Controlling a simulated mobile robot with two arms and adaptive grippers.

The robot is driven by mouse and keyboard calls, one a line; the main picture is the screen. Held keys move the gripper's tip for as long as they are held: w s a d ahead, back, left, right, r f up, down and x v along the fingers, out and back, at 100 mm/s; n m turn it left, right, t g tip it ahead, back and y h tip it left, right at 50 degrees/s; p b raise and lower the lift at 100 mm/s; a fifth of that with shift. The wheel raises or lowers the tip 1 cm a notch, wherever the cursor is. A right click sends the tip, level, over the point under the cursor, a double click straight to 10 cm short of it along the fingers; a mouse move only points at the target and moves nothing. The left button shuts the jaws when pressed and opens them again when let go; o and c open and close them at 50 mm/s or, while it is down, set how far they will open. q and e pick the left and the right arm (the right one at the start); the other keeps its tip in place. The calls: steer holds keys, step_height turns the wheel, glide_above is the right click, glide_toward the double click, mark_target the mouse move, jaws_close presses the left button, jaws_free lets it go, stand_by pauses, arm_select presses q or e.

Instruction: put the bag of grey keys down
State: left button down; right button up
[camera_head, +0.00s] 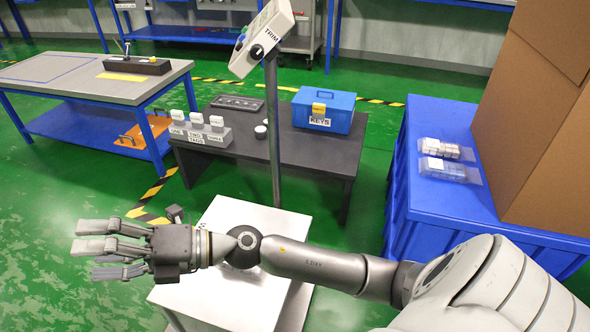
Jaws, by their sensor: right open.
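Two small clear packs with white labels lie on the blue surface at the right. The farther pack (447,149) holds greyish pieces and the nearer pack (449,170) holds paler, bluish pieces. The farther one looks like the bag of grey keys, but its contents are too small to be sure. My right gripper (97,249) reaches across to the left, past the white-topped stand. Its fingers are spread open and pointing left, with nothing seen between them. It is far from both packs. My left gripper is not in view.
A blue box labelled KEYS (322,111) and a grey block with white tags (200,134) stand on the dark table (330,160). A post carries a TRIM device (262,38). A large cardboard box (530,120) stands beside the packs. The white stand top (235,290) looks clear.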

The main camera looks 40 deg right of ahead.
steer(key=w+d+r+m+t+h, duration=0.25)
steer(key=d+m+t+h, duration=0.3)
steer(key=m+t, duration=0.35)
steer(key=d+f+m+g+h, duration=0.2)
steer(key=d+f+m+h, duration=1.15)
steer(key=m, duration=0.35)
steer(key=s+d+f+m+g, duration=0.1)
steer(key=s+f+m+g, duration=0.1)
steer(key=s+f+g, duration=0.4)
steer(key=s+f+m+g, duration=0.3)
steer(key=s+f+g, duration=0.4)
steer(key=s+f, duration=0.4)
steer(key=s, duration=0.6)
steer(key=shift+s+d+f+y, duration=0.15)
steer(key=shift+s+d+y, duration=0.1)
steer(key=shift+d+y, duration=0.15)
steer(key=shift+w, duration=0.1)
